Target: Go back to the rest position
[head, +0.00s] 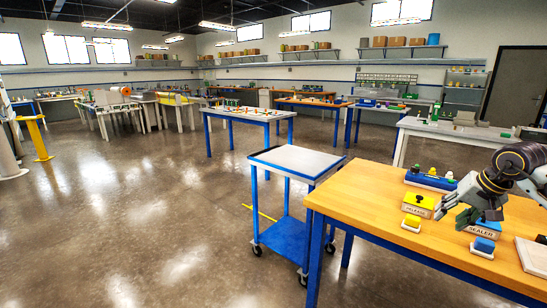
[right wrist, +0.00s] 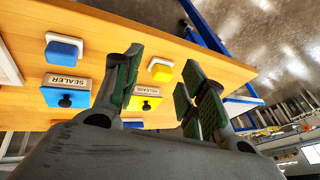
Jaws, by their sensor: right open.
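My right gripper (head: 466,208) is open and empty over the wooden table, above and close to the blue box labelled SEALER (head: 467,222). In the right wrist view its two dark green finger pads (right wrist: 168,88) stand well apart with nothing between them. The yellow box labelled RELEASE (head: 419,205), with a black knob, stands left of the gripper; it also shows beyond the fingers in the right wrist view (right wrist: 143,103). My left gripper is not in view.
The wooden table (head: 365,205) also bears a yellow block (head: 411,224), a blue block (head: 484,246), a blue tray of knobbed pieces (head: 431,181) and a pale board (head: 533,256). A blue cart (head: 297,160) stands left of it. Open floor lies further left.

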